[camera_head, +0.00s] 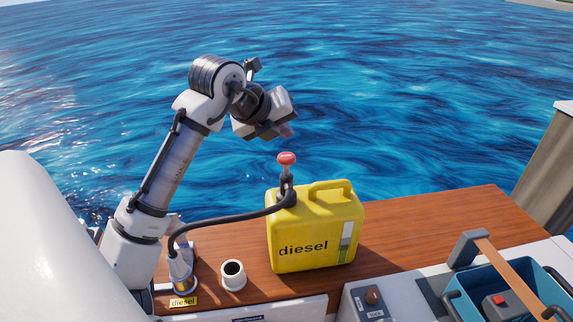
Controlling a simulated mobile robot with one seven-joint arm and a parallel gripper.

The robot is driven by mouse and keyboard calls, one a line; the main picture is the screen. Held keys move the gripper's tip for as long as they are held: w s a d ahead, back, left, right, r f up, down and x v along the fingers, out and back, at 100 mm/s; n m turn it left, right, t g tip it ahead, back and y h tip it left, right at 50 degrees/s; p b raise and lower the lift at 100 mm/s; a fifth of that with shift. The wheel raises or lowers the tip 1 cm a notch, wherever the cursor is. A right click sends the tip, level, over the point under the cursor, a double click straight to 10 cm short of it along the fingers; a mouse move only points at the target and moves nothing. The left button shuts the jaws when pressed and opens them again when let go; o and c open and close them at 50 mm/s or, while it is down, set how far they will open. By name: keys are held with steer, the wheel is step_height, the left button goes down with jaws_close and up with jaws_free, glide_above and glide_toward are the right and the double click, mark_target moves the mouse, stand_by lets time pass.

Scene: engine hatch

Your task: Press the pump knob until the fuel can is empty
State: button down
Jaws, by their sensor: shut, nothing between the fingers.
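The yellow fuel can (312,236) marked "diesel" stands upright on the wooden deck. The red pump knob (287,158) sits on top of the pump at the can's left top corner. A black hose (222,222) runs from the pump to the filler (181,270) at the left, above a yellow "diesel" label. A strip on the can's right front side shows a green lower part and a pale upper part. My gripper (287,132) is shut and empty, a little above the knob and apart from it.
A short white open pipe (233,275) stands on the deck between filler and can. The deck right of the can is clear, with water behind.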

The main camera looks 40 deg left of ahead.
mark_target(284, 158)
steer(key=shift+f+b, duration=0.75)
steer(key=shift+f, duration=0.65)
steer(key=shift+f, duration=0.15)
stand_by(0.8)
steer(key=shift+f+b, duration=0.3)
steer(key=shift+b, duration=0.05)
steer(key=shift+f+b, duration=1.3)
steer(key=shift+f, duration=0.35)
stand_by(1.3)
steer(key=shift+r, duration=0.1)
steer(key=shift+r+p, duration=1.35)
steer(key=shift+r, duration=0.6)
steer(key=shift+r, duration=0.1)
steer(key=shift+r+p, duration=1.7)
steer(key=shift+r, duration=0.7)
